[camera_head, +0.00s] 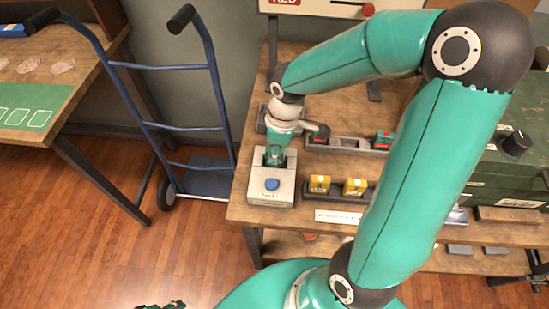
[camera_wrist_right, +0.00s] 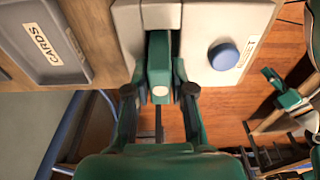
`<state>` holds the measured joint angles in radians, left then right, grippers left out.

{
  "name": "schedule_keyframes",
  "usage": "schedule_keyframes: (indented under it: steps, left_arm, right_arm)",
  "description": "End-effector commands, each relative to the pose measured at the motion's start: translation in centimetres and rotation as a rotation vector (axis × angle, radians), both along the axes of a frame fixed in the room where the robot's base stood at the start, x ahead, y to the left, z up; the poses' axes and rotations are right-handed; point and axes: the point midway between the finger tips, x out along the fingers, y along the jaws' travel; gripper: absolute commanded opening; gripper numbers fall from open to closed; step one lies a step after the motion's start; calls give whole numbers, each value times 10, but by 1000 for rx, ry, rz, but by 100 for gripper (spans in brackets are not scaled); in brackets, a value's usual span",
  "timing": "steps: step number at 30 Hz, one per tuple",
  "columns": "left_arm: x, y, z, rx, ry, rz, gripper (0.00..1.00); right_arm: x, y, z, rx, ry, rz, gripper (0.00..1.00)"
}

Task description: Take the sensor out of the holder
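The holder (camera_head: 256,194) is a pale grey box with a blue button on top, near the left front corner of the wooden bench. It also shows in the wrist view (camera_wrist_right: 228,20). The sensor (camera_wrist_right: 160,66) is a green block in the holder's slot, left of the button in the wrist view. My right gripper (camera_head: 275,157) is down at the slot. Its two fingers (camera_wrist_right: 160,82) flank the sensor closely; I cannot make out whether they press on it. My left gripper (camera_head: 163,306) is low at the bottom edge of the head view, partly cut off, away from the bench.
A grey tray labelled CARDS (camera_wrist_right: 42,35) lies beside the holder. Yellow blocks (camera_head: 320,185) stand in a rack to its right, with another rack (camera_head: 348,143) behind. A blue hand truck (camera_head: 205,165) stands left of the bench. Green cases (camera_head: 500,180) are at right.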

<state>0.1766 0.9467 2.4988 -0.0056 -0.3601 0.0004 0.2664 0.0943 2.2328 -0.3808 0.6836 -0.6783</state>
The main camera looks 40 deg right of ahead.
Motion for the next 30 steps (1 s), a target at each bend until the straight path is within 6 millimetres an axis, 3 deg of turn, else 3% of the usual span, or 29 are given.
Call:
schedule_keyframes:
  steps: [1,3,19,26,30]
  left_arm:
    - [0,0,0,0,0,0,40]
    - [0,0,0,0,0,0,40]
    - [0,0,1,0,0,0,40]
    - [0,0,4,0,0,0,40]
    - [0,0,6,0,0,0,40]
  right_arm:
    - [0,0,0,0,0,0,10]
    - [0,0,0,0,0,0,0]
    - [0,0,9,-1,-2,-1,0]
    - [1,0,38,-1,-6,0,0]
    - [1,0,70,-2,-8,-1,0]
